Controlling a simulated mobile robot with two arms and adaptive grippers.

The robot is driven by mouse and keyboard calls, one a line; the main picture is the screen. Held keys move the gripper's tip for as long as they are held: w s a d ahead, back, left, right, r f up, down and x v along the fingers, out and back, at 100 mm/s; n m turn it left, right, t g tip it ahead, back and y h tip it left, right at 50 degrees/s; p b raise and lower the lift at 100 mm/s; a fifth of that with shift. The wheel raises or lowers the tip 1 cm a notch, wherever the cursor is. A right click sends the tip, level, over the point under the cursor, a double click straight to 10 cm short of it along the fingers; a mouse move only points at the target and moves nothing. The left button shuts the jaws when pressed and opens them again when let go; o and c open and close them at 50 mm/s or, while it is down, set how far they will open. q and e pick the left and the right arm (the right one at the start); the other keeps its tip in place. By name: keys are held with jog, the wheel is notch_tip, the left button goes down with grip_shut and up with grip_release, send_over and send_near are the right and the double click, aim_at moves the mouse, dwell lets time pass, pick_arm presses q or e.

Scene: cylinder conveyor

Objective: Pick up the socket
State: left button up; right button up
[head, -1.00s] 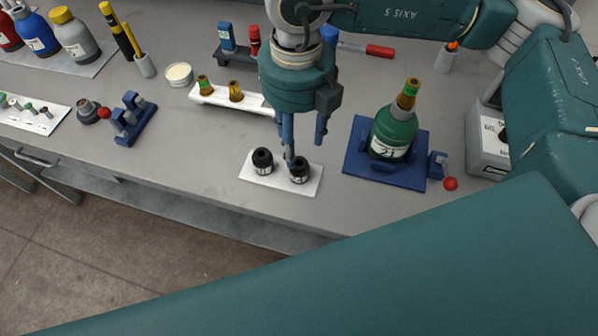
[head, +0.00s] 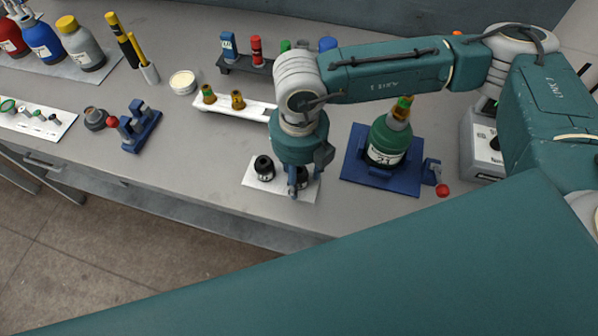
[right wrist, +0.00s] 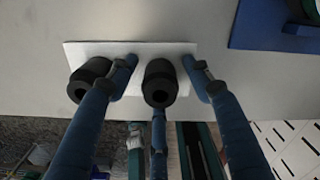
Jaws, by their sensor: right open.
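Two black sockets stand on a white plate near the bench's front edge. The left socket (head: 264,168) is clear in the head view and also shows in the right wrist view (right wrist: 90,78). The right socket (right wrist: 160,84) is mostly hidden behind my gripper in the head view. My right gripper (head: 294,187) points down over the right socket. In the right wrist view its three fingers (right wrist: 158,72) are open around this socket, with visible gaps at the sides. One finger lies between the two sockets. My left gripper is not in view.
The white plate (head: 252,183) lies left of a blue stand (head: 352,172) that holds a green bottle (head: 388,138). A white rack (head: 222,103) with small amber-coloured vials stands behind. A blue holder (head: 140,128) is farther left. The bench between is clear.

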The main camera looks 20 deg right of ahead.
grip_shut()
